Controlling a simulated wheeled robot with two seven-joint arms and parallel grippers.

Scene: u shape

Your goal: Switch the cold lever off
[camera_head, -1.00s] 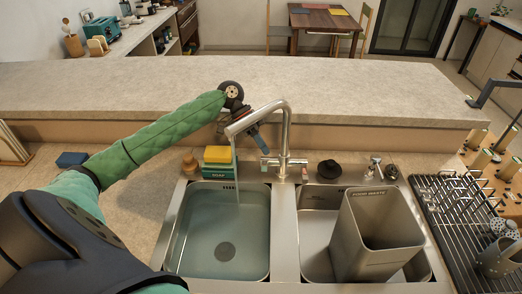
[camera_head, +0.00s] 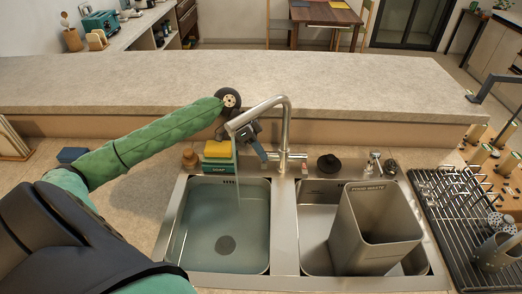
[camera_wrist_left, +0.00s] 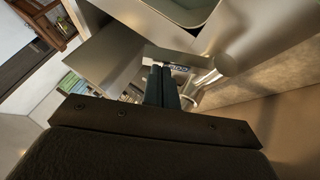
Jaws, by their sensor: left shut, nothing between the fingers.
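The metal faucet (camera_head: 286,125) stands behind the double sink, its spout over the left basin. A thin stream of water (camera_head: 238,170) falls from the spout into that basin. The cold lever (camera_head: 274,156) is on the left of the faucet base; it shows with its blue label in the left wrist view (camera_wrist_left: 178,67). My left gripper (camera_head: 263,157) is shut and empty, its fingertips pointing down right beside the lever. In the left wrist view the closed fingers (camera_wrist_left: 163,82) overlap the lever; I cannot tell whether they touch. My right gripper is out of view.
A yellow sponge on a green soap box (camera_head: 219,158) stands behind the left basin (camera_head: 195,225). A grey food-waste bin (camera_head: 362,235) stands in the right basin. A dish rack (camera_head: 440,215) is at the right. A raised counter ledge (camera_head: 330,85) runs behind.

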